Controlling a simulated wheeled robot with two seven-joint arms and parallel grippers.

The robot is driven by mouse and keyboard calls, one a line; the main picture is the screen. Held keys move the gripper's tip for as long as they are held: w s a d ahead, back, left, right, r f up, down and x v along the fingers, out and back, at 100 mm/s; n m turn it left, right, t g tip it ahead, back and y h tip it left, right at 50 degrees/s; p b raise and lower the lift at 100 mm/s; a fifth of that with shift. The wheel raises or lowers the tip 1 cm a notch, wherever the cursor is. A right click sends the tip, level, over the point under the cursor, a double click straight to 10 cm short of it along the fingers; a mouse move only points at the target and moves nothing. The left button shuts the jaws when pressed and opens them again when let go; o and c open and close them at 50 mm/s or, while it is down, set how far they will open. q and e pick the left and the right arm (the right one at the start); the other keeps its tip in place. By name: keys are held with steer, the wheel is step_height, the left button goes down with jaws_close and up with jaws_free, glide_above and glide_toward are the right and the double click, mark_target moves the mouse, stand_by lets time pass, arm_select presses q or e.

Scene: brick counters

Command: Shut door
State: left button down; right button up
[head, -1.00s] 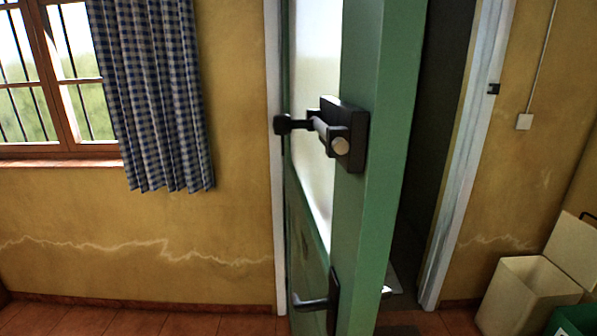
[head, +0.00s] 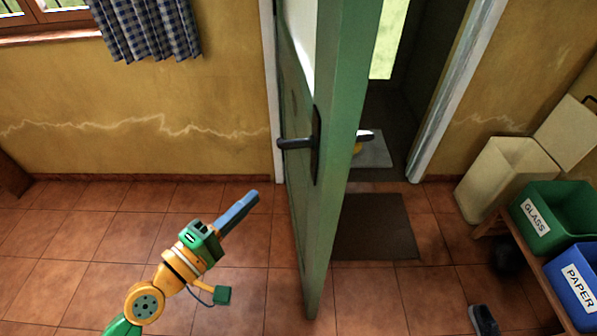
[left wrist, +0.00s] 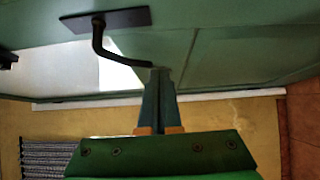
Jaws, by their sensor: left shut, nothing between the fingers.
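The green door (head: 335,200) stands open, its edge turned toward me in the head view. A dark lever handle (head: 297,143) sticks out to the left from its face. My left gripper (head: 254,196) is shut and empty, left of the door and lower in the picture than the handle. In the left wrist view the closed fingertips (left wrist: 161,72) appear beside the free end of the lever (left wrist: 108,48), with the green door face (left wrist: 240,55) behind; I cannot tell whether they touch. My right gripper is not in view.
The doorway's white frame (head: 455,90) is right of the door, with a dark mat (head: 375,228) on the floor. A cream bin (head: 495,180), green glass bin (head: 570,205) and blue paper bin (head: 572,285) stand at right. Tiled floor (head: 80,235) at left is clear.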

mark_target(309, 161)
arm_select(q)
steer(key=p+x, duration=0.1)
steer(key=x, duration=0.2)
steer(key=d+p+x, duration=0.1)
steer(key=x, duration=0.3)
steer(key=s+p+x, duration=0.1)
steer(key=x, duration=0.3)
steer(key=shift+s+d+r, duration=0.1)
steer(key=shift+s+d, duration=0.05)
steer(key=shift+d, duration=0.65)
